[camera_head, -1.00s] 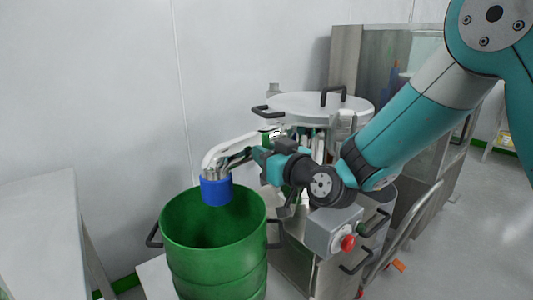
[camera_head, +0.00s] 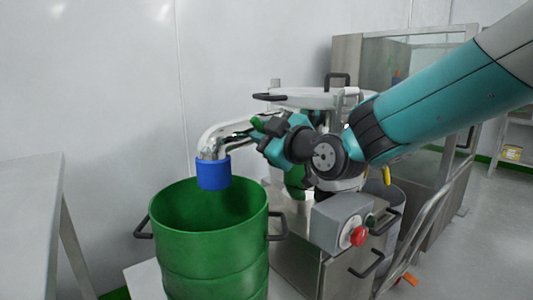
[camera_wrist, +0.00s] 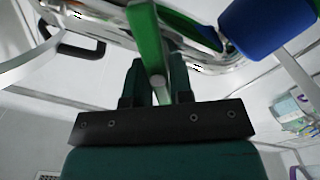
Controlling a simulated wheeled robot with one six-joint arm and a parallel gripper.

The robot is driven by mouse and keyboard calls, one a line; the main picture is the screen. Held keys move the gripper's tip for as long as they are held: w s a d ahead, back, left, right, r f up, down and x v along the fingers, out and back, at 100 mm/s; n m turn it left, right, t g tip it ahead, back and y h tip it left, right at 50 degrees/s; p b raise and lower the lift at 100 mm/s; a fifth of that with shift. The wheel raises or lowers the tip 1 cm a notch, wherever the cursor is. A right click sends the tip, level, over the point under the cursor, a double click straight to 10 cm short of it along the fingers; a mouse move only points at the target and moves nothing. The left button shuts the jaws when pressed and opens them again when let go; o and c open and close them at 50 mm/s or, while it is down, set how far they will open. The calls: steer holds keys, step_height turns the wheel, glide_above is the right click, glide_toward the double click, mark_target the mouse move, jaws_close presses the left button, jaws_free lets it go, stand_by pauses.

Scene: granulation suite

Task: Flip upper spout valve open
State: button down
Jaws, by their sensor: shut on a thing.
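The silver spout pipe (camera_head: 212,138) curves out from the steel vessel and ends in a blue collar (camera_head: 213,172) above the green drum. In the wrist view the blue collar (camera_wrist: 268,27) is at upper right, beside the shiny pipe. A green valve handle (camera_wrist: 146,36) runs down between my two fingers. My gripper (camera_wrist: 157,72) is shut on this handle. In the head view my gripper (camera_head: 262,128) is at the pipe, right of the blue collar, and mostly covers the valve. The joint between handle and pipe is hard to make out.
The open green drum (camera_head: 212,255) stands below the spout, with black side handles. A grey control box (camera_head: 335,222) with a red button (camera_head: 358,236) sits below my arm. The lidded vessel (camera_head: 310,97) is behind. A pale table (camera_head: 30,190) stands at left.

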steer(key=n+b, duration=0.2)
steer(key=b, duration=0.1)
steer(key=n+b, duration=0.3)
steer(key=shift+s+a+f+n, duration=0.1)
steer(key=shift+a+f+n, duration=0.05)
steer(key=shift+f+n, duration=0.2)
steer(key=shift+n+b, duration=1.75)
steer(key=shift+n, duration=0.4)
steer(key=c, duration=1.1)
jaws_free()
steer(key=p+v, duration=0.2)
steer(key=v, duration=1.5)
steer(key=shift+s, duration=0.15)
